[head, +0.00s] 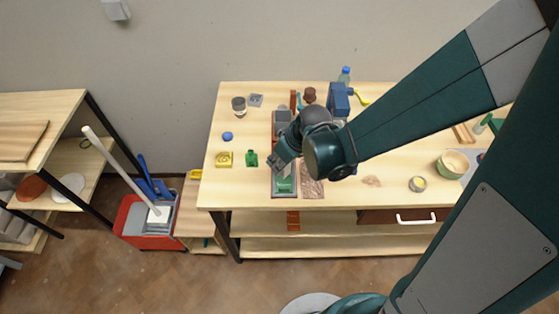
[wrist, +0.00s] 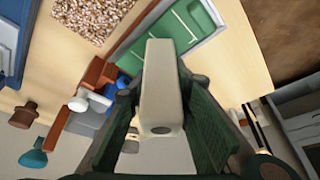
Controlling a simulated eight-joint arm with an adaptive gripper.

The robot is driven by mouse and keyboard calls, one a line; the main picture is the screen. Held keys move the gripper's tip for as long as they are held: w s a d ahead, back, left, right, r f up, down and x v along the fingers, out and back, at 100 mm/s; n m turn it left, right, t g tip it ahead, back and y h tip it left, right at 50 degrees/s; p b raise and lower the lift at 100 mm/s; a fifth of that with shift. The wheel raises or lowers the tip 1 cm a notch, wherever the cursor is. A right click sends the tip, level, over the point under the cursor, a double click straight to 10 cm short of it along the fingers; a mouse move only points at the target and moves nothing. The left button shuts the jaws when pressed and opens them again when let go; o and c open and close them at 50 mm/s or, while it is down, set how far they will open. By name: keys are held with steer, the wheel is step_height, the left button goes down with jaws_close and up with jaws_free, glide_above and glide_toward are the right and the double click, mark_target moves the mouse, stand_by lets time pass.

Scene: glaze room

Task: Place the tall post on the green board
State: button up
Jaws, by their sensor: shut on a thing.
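The tall post (wrist: 163,85) is a pale cream block, held lengthwise between the fingers of my gripper (wrist: 160,98) in the wrist view. My gripper is shut on it. The green board (wrist: 178,38) lies beyond the post's far end in the wrist view, with pale lines across it and a grey rim around it. In the head view the green board (head: 285,186) shows near the table's front edge, just below my gripper (head: 282,166). My gripper hides part of it. I cannot tell whether the post touches the board.
A yellow block (head: 223,159) and a green piece (head: 251,158) stand left of the board. A speckled mat (head: 312,188) lies to its right. A blue object (head: 339,100) stands behind. A bowl (head: 452,163) and a small tin (head: 417,184) are farther right. The table's front left is clear.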

steer(key=shift+f, duration=0.2)
steer(key=o, duration=1)
steer(key=shift+r, duration=0.35)
steer(key=shift+p+v, duration=0.9)
steer(key=shift+v, duration=4.95)
steer(key=shift+s, duration=0.1)
steer(key=shift+d, duration=0.15)
steer(key=s+d+r+m+t+h, duration=0.1)
steer(key=s+d+r+m, duration=0.2)
steer(key=d, duration=0.3)
steer(key=s+d+r+m+t+h, duration=0.1)
steer(key=s+d+r+m, duration=0.2)
steer(key=d+r, duration=0.3)
steer(key=s+d+r+m+t+h, duration=0.1)
steer(key=s+d+r+m+t, duration=0.1)
steer(key=d+r, duration=0.3)
steer(key=shift+s+d+r+m, duration=0.15)
steer(key=shift+s+d+m, duration=0.35)
steer(key=shift+s, duration=0.05)
